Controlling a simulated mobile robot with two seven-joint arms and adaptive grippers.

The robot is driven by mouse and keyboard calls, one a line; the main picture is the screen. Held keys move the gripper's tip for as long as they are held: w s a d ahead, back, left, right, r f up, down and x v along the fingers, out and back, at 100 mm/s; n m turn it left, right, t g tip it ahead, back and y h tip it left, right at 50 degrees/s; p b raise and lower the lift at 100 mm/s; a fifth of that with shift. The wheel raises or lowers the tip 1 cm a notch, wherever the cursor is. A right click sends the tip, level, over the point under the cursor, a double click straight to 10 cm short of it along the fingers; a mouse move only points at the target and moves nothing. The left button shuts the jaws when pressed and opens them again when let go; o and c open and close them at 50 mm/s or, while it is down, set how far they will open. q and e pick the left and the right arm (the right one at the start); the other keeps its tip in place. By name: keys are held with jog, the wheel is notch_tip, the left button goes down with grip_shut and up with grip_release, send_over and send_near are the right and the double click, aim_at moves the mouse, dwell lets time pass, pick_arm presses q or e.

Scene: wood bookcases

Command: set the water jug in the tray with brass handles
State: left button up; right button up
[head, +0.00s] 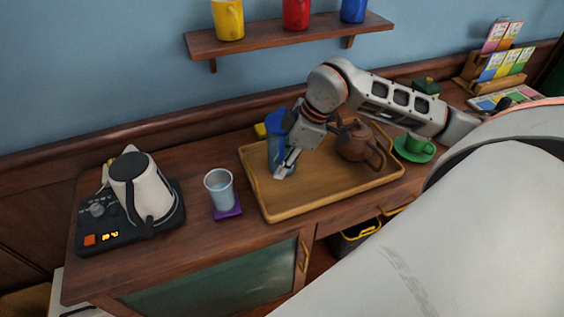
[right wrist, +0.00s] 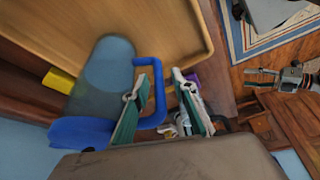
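The water jug (head: 277,148) has a clear blue-grey body with a blue lid and handle. It appears to stand upright inside the left end of the wooden tray (head: 320,199), though its base is partly hidden by my gripper. My right gripper (head: 286,164) is beside the jug. In the right wrist view, the right fingers (right wrist: 160,98) are apart, with the jug's blue handle (right wrist: 159,85) between them and a gap beside it. The jug body (right wrist: 107,68) is against the tray surface (right wrist: 180,25). My left gripper is out of view.
A brown teapot (head: 354,143) sits in the tray's right part. A glass (head: 219,188) on a purple coaster (head: 228,212) and a kettle (head: 138,185) on a black base stand left. A green cup (head: 415,143) is right of the tray. A mug shelf (head: 270,38) hangs above.

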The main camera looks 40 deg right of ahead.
jog(key=b+v, duration=0.1)
jog(key=v, duration=1.1)
